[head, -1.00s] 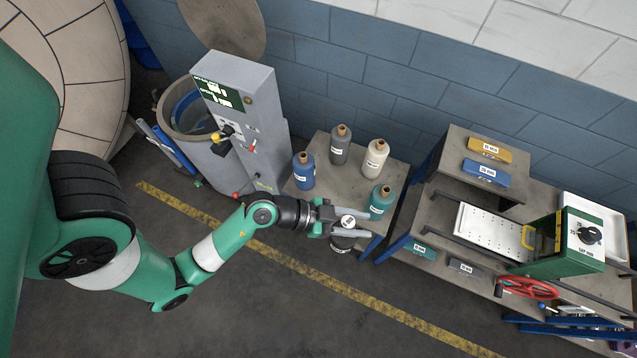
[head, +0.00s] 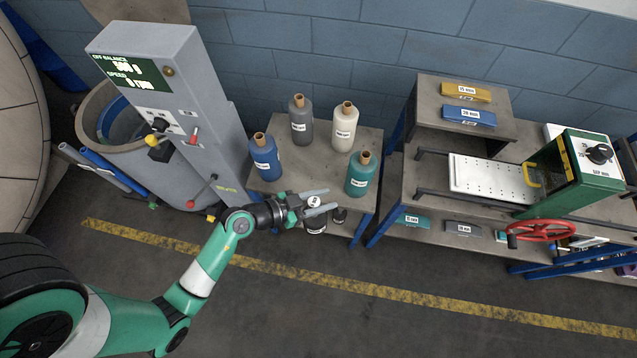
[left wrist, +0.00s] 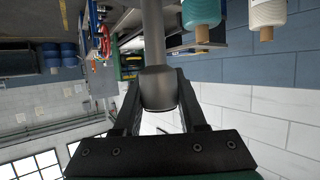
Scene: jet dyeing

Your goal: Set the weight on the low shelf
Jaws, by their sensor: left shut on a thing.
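My right gripper is not in view.
Several bottles stand on the table (head: 300,187) beside the gripper. A grey control cabinet (head: 165,90) stands left. The right bench carries a green press with a red handwheel (head: 541,231). The floor (head: 400,310) in front is clear.

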